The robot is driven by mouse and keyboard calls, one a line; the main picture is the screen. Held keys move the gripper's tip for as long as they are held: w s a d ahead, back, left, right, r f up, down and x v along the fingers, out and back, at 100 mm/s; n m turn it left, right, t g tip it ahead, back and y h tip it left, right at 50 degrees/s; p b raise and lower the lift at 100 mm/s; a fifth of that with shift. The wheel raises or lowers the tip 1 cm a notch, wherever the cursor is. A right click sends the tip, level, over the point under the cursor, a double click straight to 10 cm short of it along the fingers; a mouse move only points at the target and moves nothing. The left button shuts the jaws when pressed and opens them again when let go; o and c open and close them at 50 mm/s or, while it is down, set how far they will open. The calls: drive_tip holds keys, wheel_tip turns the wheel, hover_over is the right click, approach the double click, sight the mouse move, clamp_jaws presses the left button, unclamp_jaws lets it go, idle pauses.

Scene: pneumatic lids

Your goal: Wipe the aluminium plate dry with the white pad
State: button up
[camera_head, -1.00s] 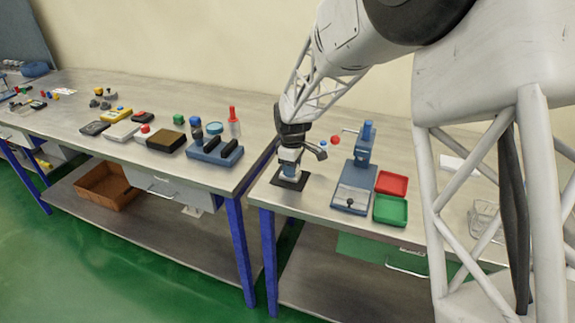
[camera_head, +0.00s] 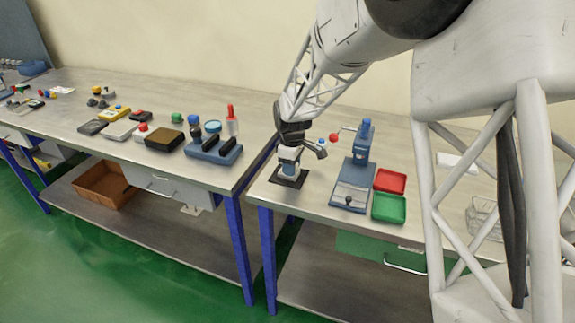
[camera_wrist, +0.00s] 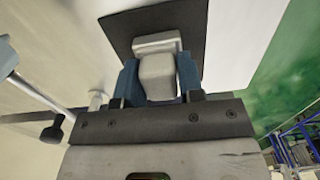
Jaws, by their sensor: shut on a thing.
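My gripper (camera_head: 289,166) points down over a dark square mat (camera_head: 279,180) near the front left of the nearer bench. In the wrist view, its blue fingers (camera_wrist: 158,82) are shut on the white pad (camera_wrist: 157,68), a pale block with a wider far end. The pad is in front of the dark mat (camera_wrist: 191,22); I cannot tell whether it touches it. In the head view my gripper largely hides the pad. A pale metal plate (camera_head: 351,194) lies on the base of the blue press; I cannot tell if it is the aluminium plate.
The blue lever press (camera_head: 361,150) stands right of my gripper, its red-knobbed lever (camera_head: 334,138) reaching toward my arm. A gap separates this bench from the left bench, which holds a blue rack (camera_head: 214,149) and several small parts.

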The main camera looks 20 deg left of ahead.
drive_tip(key=shift+d, duration=0.3)
drive_tip(key=shift+a, duration=0.9)
drive_tip(key=shift+a+r, duration=0.15)
drive_tip(key=shift+a, duration=0.35)
drive_tip(key=shift+d+f, duration=0.2)
drive_tip(key=shift+d, duration=0.4)
drive_tip(key=shift+d+r, duration=0.15)
drive_tip(key=shift+d, duration=0.65)
drive_tip(key=shift+a, duration=1.5)
wheel_tip(320, 180, up, 8)
